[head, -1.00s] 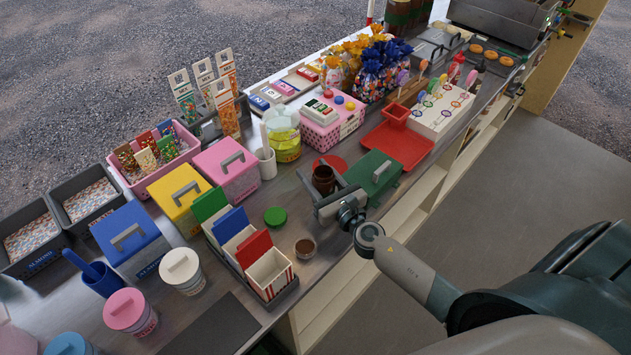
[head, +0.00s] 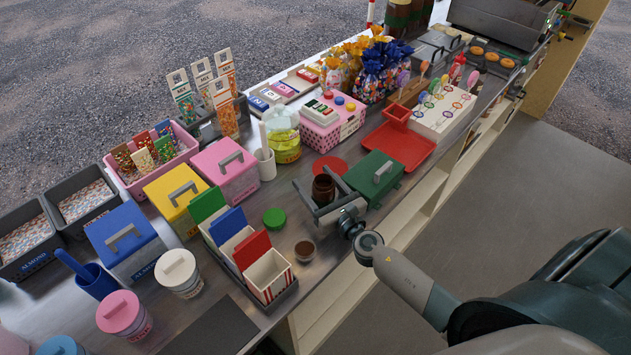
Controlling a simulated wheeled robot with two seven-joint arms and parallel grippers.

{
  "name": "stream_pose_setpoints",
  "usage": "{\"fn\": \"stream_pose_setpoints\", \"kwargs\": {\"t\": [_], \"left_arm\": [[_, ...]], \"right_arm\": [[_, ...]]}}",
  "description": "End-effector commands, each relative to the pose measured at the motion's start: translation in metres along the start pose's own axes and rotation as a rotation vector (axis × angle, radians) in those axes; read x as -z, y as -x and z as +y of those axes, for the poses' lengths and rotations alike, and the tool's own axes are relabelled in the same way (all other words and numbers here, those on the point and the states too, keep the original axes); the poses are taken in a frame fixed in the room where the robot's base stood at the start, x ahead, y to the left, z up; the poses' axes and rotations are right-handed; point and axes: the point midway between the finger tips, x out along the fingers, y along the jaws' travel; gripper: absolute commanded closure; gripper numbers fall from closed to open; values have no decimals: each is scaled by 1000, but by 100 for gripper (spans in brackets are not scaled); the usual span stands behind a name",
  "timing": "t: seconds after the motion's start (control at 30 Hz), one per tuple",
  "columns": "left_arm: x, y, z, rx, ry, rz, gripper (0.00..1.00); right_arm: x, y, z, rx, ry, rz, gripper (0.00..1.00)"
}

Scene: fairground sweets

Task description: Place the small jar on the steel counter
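The small jar (head: 323,189) is dark brown and upright. The fingers look spread, with a gap beside the jar on the left. The jar's base is partly hidden by the gripper, so its contact with the counter is hard to see. My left gripper is not in view.
A green lidded box (head: 373,180) is close on the right of the gripper. A red disc (head: 330,165) lies behind the jar. A green disc (head: 274,218) and a small brown-filled cup (head: 305,250) lie to the left and front. A three-part bin (head: 268,276) stands at the lower left.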

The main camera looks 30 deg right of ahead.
Motion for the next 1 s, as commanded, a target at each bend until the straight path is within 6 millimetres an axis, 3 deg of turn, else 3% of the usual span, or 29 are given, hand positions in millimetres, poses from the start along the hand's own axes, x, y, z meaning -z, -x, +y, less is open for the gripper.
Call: {"fn": "stream_pose_setpoints", "kwargs": {"t": [0.37,1.0], "left_arm": [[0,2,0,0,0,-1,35],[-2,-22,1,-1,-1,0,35]], "right_arm": [[-1,6,0,0,0,1,35],[0,100,0,-1,-1,2,35]]}}
